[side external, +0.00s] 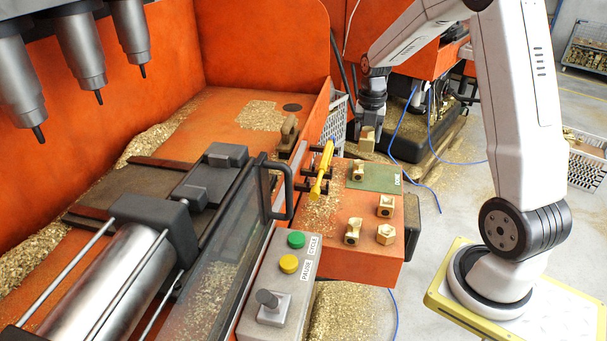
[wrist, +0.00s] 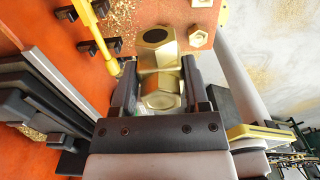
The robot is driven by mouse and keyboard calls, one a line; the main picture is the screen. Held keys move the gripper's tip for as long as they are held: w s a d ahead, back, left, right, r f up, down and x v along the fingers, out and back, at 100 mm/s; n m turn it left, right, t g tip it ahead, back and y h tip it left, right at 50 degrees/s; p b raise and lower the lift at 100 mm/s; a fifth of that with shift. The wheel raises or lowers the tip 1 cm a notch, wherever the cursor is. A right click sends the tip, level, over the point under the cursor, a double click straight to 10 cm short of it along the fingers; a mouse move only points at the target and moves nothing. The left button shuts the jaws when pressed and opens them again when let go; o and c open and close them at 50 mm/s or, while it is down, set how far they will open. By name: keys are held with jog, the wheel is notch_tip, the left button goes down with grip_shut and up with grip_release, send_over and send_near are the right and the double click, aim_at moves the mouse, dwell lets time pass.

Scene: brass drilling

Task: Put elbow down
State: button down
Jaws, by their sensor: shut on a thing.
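My gripper (side external: 370,116) points down and is shut on a brass elbow (side external: 367,139), held in the air near the far edge of the orange bench.
Several brass fittings (side external: 385,206) stand on the bench (side external: 335,255) nearer the camera. A yellow tool (side external: 322,170) lies in black hooks at the bench's left edge. The machine door with its black handle (side external: 278,192) stands further left. The right part of the mat is bare.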

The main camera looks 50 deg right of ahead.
aim_at(365, 128)
notch_tip(365, 128, up, 17)
jog(key=w+a, duration=0.4)
jog(key=a, duration=1.2)
jog(key=w+a, duration=0.4)
jog(key=a, duration=1.2)
notch_tip(365, 128, down, 5)
jog(key=shift+d, duration=0.15)
jog(key=w+f, duration=0.2)
jog(key=w, duration=0.2)
jog(key=w+a+f, duration=0.1)
jog(key=w+f, duration=0.2)
jog(key=w, duration=0.1)
jog(key=w+f, duration=0.3)
jog(key=w, duration=0.1)
jog(key=shift+w+a+f, duration=0.2)
jog(key=shift+w+a, duration=0.1)
jog(key=shift+a, duration=0.05)
jog(key=shift+w+f, duration=0.35)
jog(key=shift+f, duration=0.1)
